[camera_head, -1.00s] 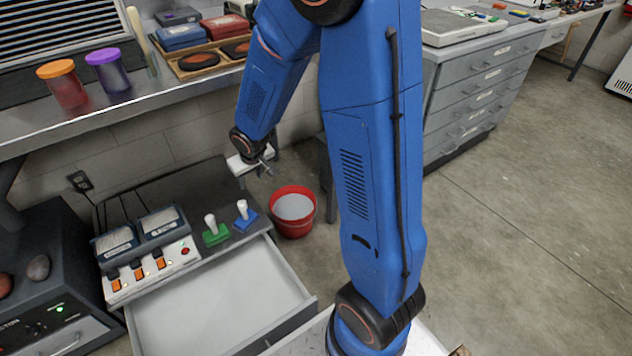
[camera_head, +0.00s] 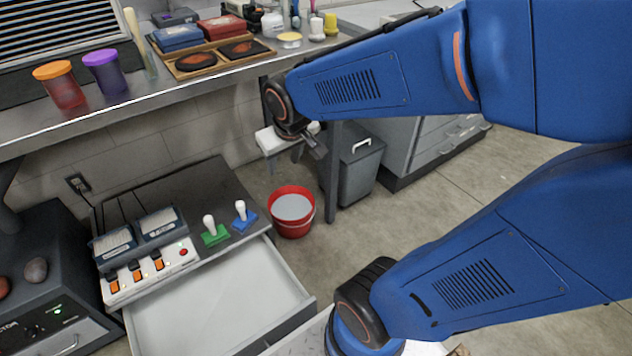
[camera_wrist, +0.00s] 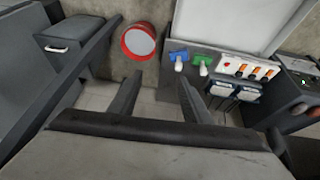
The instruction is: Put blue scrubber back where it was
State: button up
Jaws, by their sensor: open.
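The blue scrubber (camera_head: 243,219), a blue base with a white upright handle, stands on the dark cabinet top at its right front corner, beside a green scrubber (camera_head: 214,236). In the wrist view the blue scrubber (camera_wrist: 179,58) is beyond my fingers, left of the green scrubber (camera_wrist: 203,68). My gripper (camera_head: 314,146) is in the air, behind and above the red bucket. In the wrist view the fingers of my gripper (camera_wrist: 158,92) are spread with nothing between them. My gripper touches neither scrubber.
A red bucket (camera_head: 293,229) with pale contents stands on the floor right of the cabinet. An open, empty drawer (camera_head: 220,300) projects below the scrubbers. A switch box (camera_head: 151,268) stands left of them. The bench (camera_head: 130,104) holds jars and trays. A grey bin (camera_head: 360,168) stands behind.

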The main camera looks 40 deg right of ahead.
jog(key=s+r, duration=0.2)
jog(key=s, duration=0.5)
jog(key=s+r, duration=0.2)
jog(key=s, duration=0.5)
jog(key=shift+s+a+r+y, duration=0.3)
jog(key=shift+s+y, duration=0.05)
jog(key=shift+y, duration=0.05)
